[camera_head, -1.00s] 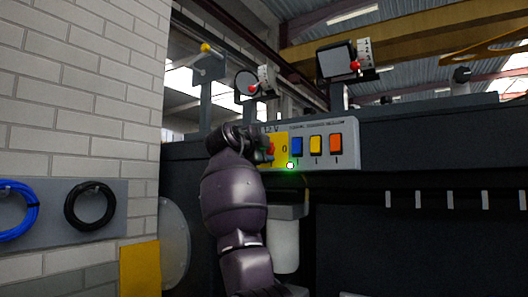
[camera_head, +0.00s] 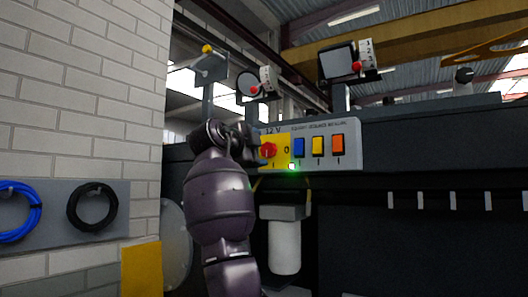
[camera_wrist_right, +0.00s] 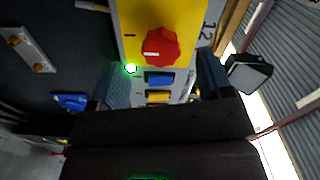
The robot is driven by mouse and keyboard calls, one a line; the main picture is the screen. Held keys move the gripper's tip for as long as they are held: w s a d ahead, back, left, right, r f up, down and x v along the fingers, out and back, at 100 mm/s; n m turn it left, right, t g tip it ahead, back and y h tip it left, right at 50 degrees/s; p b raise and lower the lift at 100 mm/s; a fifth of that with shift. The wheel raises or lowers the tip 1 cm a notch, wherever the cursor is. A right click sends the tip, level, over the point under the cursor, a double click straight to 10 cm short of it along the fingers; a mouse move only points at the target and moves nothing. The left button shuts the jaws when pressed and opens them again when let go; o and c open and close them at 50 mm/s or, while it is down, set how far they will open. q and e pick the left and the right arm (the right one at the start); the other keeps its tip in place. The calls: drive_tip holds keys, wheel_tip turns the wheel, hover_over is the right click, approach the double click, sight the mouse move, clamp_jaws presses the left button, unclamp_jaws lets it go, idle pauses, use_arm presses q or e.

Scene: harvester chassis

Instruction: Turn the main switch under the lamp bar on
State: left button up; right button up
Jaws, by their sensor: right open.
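The main switch is a red rotary knob (camera_head: 268,149) on a yellow plate (camera_head: 263,162) at the left end of a grey panel, below the lamps. "12 V" is printed above it. A 0 stands to its right and an I mark below it. A green light (camera_head: 291,166) glows at the plate's lower right corner. My right gripper (camera_head: 252,146) is just left of the knob. In the right wrist view the right gripper (camera_wrist_right: 163,80) is open and empty; the knob (camera_wrist_right: 161,47) shows beyond its fingers, apart from them. My left gripper is out of view.
Blue (camera_head: 298,147), yellow (camera_head: 317,146) and orange (camera_head: 338,145) rockers sit right of the knob. Lamps (camera_head: 338,62) stand above. A white cylinder (camera_head: 284,246) hangs below the panel. A brick wall (camera_head: 80,130) with hoses is on the left.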

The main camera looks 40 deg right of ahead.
drive_tip(key=shift+v, duration=2.9)
